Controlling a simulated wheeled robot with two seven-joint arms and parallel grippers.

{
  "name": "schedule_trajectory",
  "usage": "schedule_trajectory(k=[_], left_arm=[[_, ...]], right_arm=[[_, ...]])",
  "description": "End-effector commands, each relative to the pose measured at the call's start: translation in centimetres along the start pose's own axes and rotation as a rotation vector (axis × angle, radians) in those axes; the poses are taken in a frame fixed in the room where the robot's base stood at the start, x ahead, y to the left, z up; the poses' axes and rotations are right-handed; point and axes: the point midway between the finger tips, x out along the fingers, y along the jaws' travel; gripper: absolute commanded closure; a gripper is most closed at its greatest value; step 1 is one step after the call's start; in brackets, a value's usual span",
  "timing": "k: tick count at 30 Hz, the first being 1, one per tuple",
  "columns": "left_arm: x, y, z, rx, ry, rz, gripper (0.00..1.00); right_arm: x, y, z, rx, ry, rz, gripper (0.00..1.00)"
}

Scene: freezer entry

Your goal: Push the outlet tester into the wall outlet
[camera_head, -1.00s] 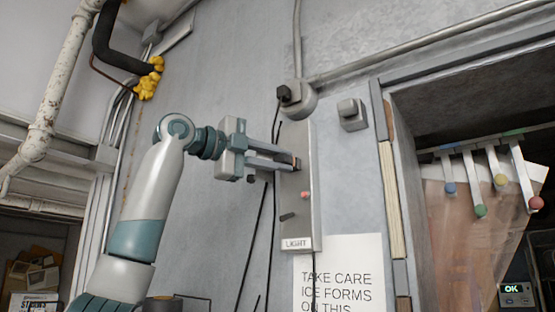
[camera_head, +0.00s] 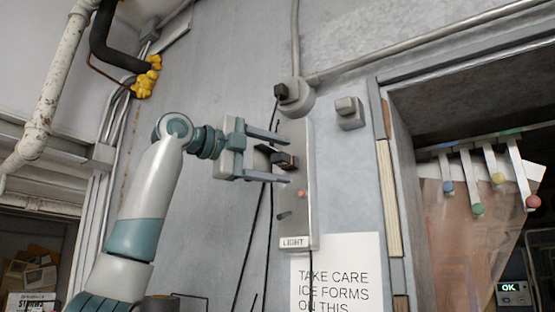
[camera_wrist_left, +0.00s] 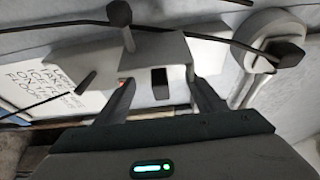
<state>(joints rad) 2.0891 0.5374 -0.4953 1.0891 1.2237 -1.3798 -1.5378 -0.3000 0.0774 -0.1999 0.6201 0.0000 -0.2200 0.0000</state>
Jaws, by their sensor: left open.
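The outlet tester (camera_head: 284,160) is a small dark block against the grey wall panel (camera_head: 298,232), above a red light. The outlet behind it is hidden, and I cannot tell how deep the tester sits. My left gripper (camera_head: 286,158) is open, with one finger above the tester and one below, both apart from it. In the left wrist view the tester (camera_wrist_left: 160,83) shows as a dark rectangle between the spread fingers (camera_wrist_left: 158,78). My right gripper is not in view.
A black plug (camera_head: 281,91) sits in a round box above the panel, with dark cables hanging beside it. A small grey box (camera_head: 349,112) is on the wall to the right. A paper sign (camera_head: 338,275) is below. The doorway (camera_head: 465,150) is at right.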

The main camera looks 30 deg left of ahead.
Motion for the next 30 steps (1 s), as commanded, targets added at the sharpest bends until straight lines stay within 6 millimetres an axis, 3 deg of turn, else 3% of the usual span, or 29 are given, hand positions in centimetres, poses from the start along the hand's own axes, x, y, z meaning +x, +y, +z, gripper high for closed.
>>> schedule_trajectory(k=[30], left_arm=[[-3.0, -0.1, -1.2, 0.000, 0.000, -0.002, 0.36]], right_arm=[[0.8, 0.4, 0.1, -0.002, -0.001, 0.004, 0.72]])
